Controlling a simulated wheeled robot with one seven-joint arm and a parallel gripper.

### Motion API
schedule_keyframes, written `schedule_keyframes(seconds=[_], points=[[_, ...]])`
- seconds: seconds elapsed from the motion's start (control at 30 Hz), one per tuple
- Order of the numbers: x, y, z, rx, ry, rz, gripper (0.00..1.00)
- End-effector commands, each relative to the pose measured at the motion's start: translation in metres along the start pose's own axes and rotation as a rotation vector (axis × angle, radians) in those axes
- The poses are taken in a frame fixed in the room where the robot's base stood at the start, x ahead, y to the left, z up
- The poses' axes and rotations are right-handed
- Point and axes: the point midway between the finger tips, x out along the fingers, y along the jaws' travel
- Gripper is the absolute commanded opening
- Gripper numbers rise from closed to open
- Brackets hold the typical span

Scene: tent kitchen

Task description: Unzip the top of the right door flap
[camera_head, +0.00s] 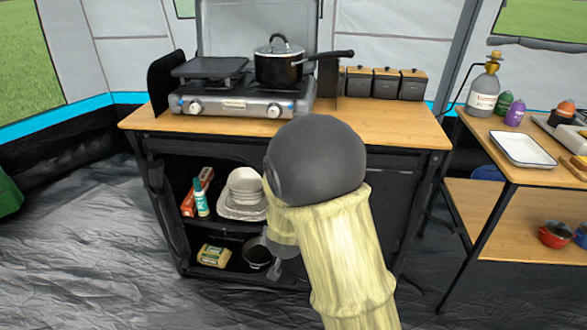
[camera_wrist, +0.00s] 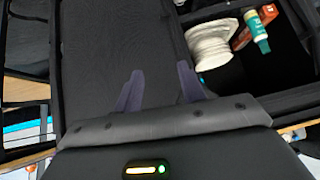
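The right door flap (camera_head: 388,200) is a dark panel on the right half of the camp kitchen cabinet (camera_head: 190,125). It looks closed, and my arm hides part of it. In the wrist view the flap (camera_wrist: 108,42) is a broad dark sheet on the left. I cannot make out its zip or pull. My gripper (camera_wrist: 160,87) has two dark purple fingers spread apart with nothing visible between them. The left finger lies over the flap in the picture; the right one is by the dark border beside the open compartment. Contact cannot be told. In the head view my gripper (camera_head: 277,266) is small and low before the cabinet.
The cabinet's open left side holds stacked bowls (camera_head: 246,184), a green-white bottle (camera_head: 201,200) and a dark pot (camera_head: 257,253). A stove (camera_head: 240,100) with a saucepan (camera_head: 278,68) stands on top. A side table (camera_head: 478,128) is at right.

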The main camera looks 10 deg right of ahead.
Motion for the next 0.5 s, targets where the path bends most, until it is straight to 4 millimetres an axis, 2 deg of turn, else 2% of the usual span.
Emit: schedule_keyframes(seconds=[0.03, 0.23, 0.37, 0.5], points=[[0.006, -0.01, -0.01, 0.001, 0.057, 0.03, 0.4], [0.024, -0.031, -0.042, 0.001, 0.343, 0.179, 0.4], [0.019, -0.044, -0.056, -0.027, 0.544, 0.282, 0.4], [0.006, -0.055, -0.062, -0.059, 0.72, 0.364, 0.4]])
